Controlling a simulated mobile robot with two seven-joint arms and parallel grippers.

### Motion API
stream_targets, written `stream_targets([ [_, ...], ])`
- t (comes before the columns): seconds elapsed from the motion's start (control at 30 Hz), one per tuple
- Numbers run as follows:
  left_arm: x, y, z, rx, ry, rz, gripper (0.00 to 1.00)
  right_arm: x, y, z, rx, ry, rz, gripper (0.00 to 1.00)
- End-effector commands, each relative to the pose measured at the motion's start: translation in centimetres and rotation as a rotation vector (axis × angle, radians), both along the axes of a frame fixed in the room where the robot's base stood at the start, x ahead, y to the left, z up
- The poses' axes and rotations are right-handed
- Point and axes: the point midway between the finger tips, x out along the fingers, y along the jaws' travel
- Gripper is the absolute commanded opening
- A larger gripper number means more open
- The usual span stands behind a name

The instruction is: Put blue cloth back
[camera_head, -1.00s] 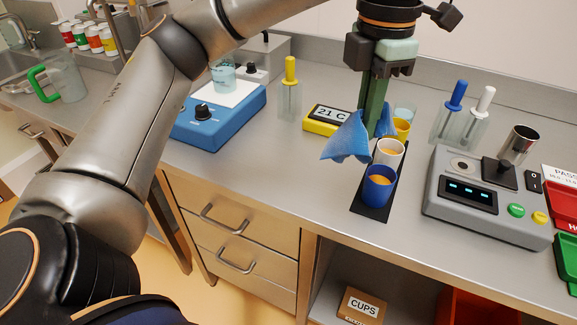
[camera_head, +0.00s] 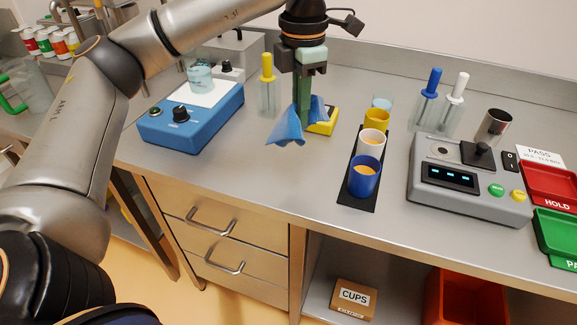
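The blue cloth (camera_head: 288,127) hangs in folds from my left gripper (camera_head: 302,112), which points straight down and is shut on it. My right gripper is not in view.
Right of the cloth, a black strip (camera_head: 352,198) holds a blue cup (camera_head: 364,178), a white cup (camera_head: 373,144) and a yellow cup (camera_head: 376,120). A grey tester (camera_head: 465,190) stands right. Counter in front of the cloth is clear.

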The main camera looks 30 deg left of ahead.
Motion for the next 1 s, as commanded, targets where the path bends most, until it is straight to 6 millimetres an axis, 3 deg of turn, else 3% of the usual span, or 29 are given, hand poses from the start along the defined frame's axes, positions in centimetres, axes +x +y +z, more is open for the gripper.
stream_targets([
  [0.37,2.0,4.1,-5.7,0.002,0.003,0.000,0.00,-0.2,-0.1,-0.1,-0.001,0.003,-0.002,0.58],
  [0.5,2.0,3.9,-7.5,0.002,0.003,-0.002,0.00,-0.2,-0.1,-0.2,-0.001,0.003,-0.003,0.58],
  [0.93,2.0,3.8,-8.4,0.001,0.002,-0.001,0.00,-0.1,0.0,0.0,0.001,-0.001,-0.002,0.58],
  [1.0,2.0,3.8,-8.4,0.001,0.002,-0.001,0.10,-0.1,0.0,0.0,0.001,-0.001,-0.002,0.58],
])
